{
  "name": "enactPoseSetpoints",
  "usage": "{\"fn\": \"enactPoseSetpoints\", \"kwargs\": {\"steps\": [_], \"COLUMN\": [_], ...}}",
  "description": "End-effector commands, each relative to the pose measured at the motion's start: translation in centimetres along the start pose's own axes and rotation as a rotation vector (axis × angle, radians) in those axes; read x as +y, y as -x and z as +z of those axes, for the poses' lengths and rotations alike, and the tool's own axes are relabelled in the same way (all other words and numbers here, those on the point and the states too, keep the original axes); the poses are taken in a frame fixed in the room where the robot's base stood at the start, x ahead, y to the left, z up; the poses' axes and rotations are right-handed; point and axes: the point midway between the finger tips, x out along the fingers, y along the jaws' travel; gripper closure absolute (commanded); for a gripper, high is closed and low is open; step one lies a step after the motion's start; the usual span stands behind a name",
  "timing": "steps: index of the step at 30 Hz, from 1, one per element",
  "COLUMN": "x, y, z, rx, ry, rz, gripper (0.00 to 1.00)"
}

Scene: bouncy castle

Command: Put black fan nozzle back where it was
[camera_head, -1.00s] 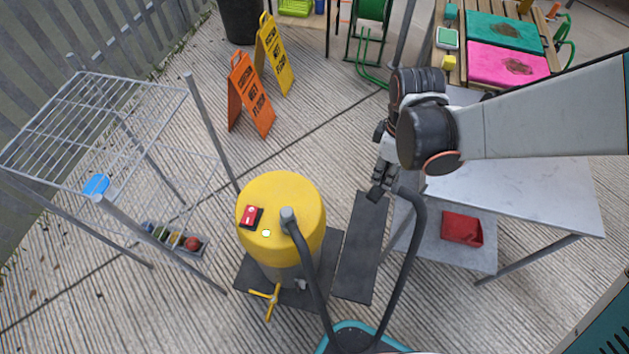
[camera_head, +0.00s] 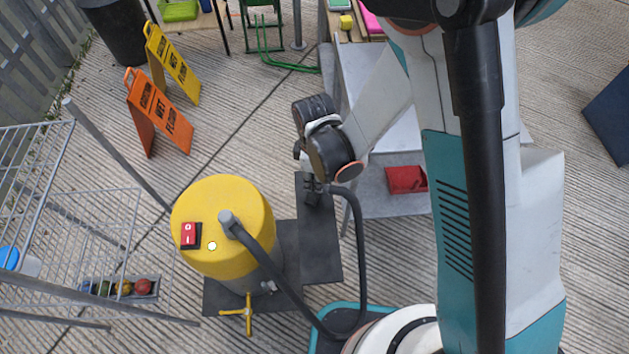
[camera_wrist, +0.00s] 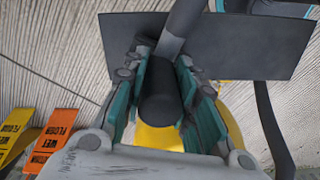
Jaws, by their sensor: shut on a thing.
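My gripper (camera_head: 312,192) is low at the right of a yellow drum-shaped machine (camera_head: 222,215), above a dark flat mat (camera_head: 322,250). In the wrist view my gripper (camera_wrist: 162,58) is shut around a black cylindrical piece (camera_wrist: 160,95), seemingly the black nozzle at the hose's end. A grey tube (camera_wrist: 180,22) runs on from it. The dark hose (camera_head: 358,240) loops from the drum's top towards my gripper. In the head view the held piece is mostly hidden by my wrist.
A grey table (camera_head: 385,125) with a red item (camera_head: 406,180) on its lower shelf stands right of my gripper. A wire rack (camera_head: 100,210) is at the left. Orange (camera_head: 158,115) and yellow (camera_head: 172,62) floor signs stand behind the drum. Bare paving (camera_head: 245,130) lies between.

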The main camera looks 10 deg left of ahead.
Motion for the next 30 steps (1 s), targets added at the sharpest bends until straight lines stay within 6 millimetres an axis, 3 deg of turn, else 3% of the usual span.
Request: {"fn": "enactPoseSetpoints", "kwargs": {"steps": [3,15,16,18,30], "x": [0.01,0.0,0.0,0.0,0.01], "y": [-1.52,-1.86,-1.76,-1.71,-1.38], "z": [-0.01,0.0,0.0,0.0,0.0], "rx": [0.0,0.0,0.0,0.0,0.0], "ry": [0.0,0.0,0.0,0.0,0.0], "rz": [0.0,0.0,0.0,0.0,0.0], "gripper": [0.95,0.95,0.67,0.54,0.54]}}
